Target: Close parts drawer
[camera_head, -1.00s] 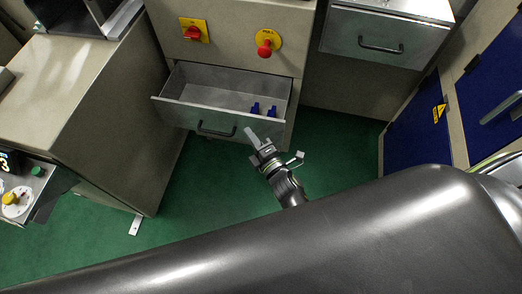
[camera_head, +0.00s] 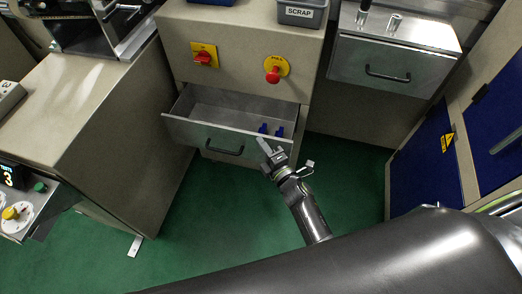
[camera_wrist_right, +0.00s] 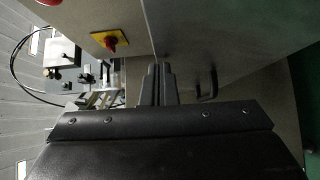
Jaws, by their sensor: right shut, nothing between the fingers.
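The parts drawer (camera_head: 190,130) stands open in the middle beige cabinet, with small blue parts (camera_head: 279,131) inside at its right. Its grey front carries a dark handle (camera_head: 225,149). My right gripper (camera_head: 264,143) is shut and empty, its tips at the right part of the drawer front; I cannot tell whether they touch. In the right wrist view the shut fingers (camera_wrist_right: 157,85) point at a grey panel (camera_wrist_right: 235,40), with the handle (camera_wrist_right: 210,86) to their right. My left gripper is not in view.
A red knob on a yellow plate (camera_head: 204,55) and a red emergency button (camera_head: 273,75) sit above the drawer. A second, shut drawer (camera_head: 385,70) is at the upper right. A grey SCRAP bin (camera_head: 301,13) stands on top. Green floor (camera_head: 210,215) lies clear below.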

